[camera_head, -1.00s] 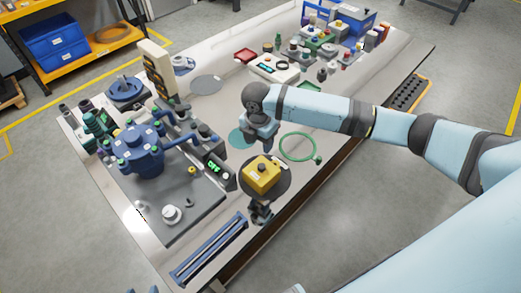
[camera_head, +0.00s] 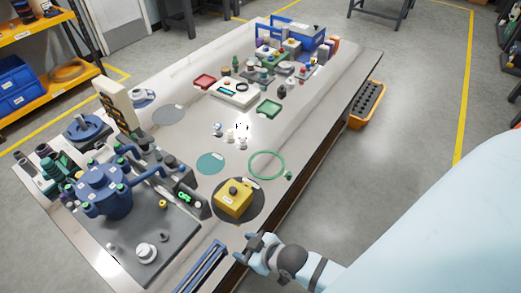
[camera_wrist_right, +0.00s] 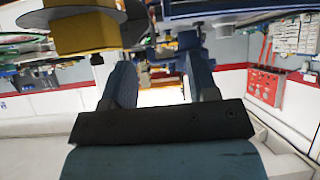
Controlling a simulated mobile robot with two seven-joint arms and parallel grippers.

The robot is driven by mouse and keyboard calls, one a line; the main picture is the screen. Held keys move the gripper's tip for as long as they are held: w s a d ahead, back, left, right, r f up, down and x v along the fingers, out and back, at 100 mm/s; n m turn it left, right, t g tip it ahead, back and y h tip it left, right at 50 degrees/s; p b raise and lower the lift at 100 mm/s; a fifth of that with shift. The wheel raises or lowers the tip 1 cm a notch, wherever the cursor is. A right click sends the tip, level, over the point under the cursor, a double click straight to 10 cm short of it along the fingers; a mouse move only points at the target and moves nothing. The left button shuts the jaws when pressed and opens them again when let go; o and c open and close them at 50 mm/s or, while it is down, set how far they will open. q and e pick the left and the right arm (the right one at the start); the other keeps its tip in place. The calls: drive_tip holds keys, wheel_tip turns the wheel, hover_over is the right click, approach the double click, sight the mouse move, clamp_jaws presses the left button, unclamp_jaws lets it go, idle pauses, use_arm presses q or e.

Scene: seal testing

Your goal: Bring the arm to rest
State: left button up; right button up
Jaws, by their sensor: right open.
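My right gripper (camera_head: 249,246) is at the near edge of the table (camera_head: 140,137), just below the yellow box (camera_head: 233,197) in the head view. Its jaws are open, with nothing seen between them. In the right wrist view its two dark fingers (camera_wrist_right: 160,82) stand apart, with a gap between them. The yellow box shows at the upper left of that view (camera_wrist_right: 85,38). My right forearm comes in from the lower right. My left gripper is not in view.
A dark round mat lies under the yellow box. A green ring (camera_head: 267,178) and teal disc (camera_head: 211,163) lie beyond it. A blue rail rack (camera_head: 203,268) is left of the gripper. A blue pump-like assembly (camera_head: 103,188) stands at left.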

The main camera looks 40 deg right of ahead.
drive_tip(key=s+d+m, duration=0.1)
drive_tip(key=s+d+m+t, duration=0.1)
drive_tip(key=s, duration=0.1)
drive_tip(key=shift+s+d+f+h, duration=0.1)
drive_tip(key=shift+d+h, duration=0.1)
drive_tip(key=shift+h, duration=0.2)
